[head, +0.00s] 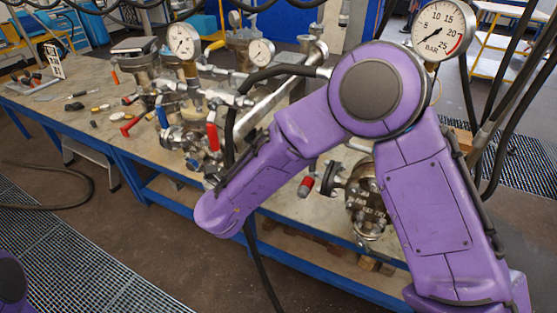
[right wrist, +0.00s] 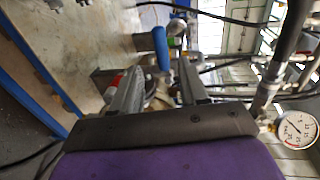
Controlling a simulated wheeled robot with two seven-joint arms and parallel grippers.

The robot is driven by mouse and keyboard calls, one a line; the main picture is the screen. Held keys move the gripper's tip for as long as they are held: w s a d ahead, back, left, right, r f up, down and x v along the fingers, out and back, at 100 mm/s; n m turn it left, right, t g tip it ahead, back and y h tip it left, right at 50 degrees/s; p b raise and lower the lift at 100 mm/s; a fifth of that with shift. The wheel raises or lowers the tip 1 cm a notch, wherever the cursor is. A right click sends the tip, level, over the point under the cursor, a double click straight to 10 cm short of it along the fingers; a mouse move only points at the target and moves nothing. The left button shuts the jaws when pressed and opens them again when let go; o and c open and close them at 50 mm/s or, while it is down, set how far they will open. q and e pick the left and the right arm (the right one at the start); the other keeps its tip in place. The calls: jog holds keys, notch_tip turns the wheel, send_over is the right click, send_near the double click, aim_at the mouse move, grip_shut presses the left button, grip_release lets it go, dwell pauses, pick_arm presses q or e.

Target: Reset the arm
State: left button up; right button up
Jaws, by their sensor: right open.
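My purple right arm (head: 375,95) fills the right half of the head view, bent at the elbow, with its lower part reaching down and left over the bench's front edge. My right gripper (right wrist: 162,70) shows in the right wrist view with its two dark fingers apart. A blue handle (right wrist: 161,48) appears just beyond the fingertips, and I cannot tell whether it lies between them. In the head view the right gripper cannot be made out. Only a bit of purple from my left arm shows at the lower left corner; its gripper is out of view.
The blue-framed workbench (head: 95,85) holds flanged vessels, pipes and red and blue valve handles. Pressure gauges (head: 184,41) stand above them, one large gauge (head: 443,30) close to my elbow. A flanged vessel (head: 365,200) sits behind my forearm. Black hoses hang at right.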

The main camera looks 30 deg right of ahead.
jog(key=shift+s+a+r, duration=0.15)
jog(key=shift+s+a, duration=0.3)
jog(key=shift+a, duration=0.05)
notch_tip(320, 180, down, 9)
jog(key=w+a+n+t+y, duration=0.1)
jog(key=n+t+y, duration=0.2)
jog(key=n+y, duration=0.55)
jog(key=s+d+f+n+g+b, duration=0.1)
jog(key=s+d+f+n, duration=0.1)
jog(key=s+f+n, duration=0.4)
jog(key=s+d+f+n+g, duration=0.1)
jog(key=s+f+n+g, duration=0.15)
jog(key=f, duration=0.45)
jog(key=s+d+f+n+g, duration=0.2)
jog(key=s+d+f, duration=0.2)
jog(key=s, duration=0.6)
jog(key=s+d+f+n+g+b, duration=0.1)
jog(key=s+d+f+n+g, duration=0.1)
jog(key=s+f, duration=0.7)
jog(key=shift+s+d+n+g+y, duration=0.3)
jog(key=shift+s+d+g+y, duration=0.15)
jog(key=shift+s+d+g, duration=0.45)
jog(key=shift+s+d, duration=0.1)
jog(key=shift+s, duration=0.1)
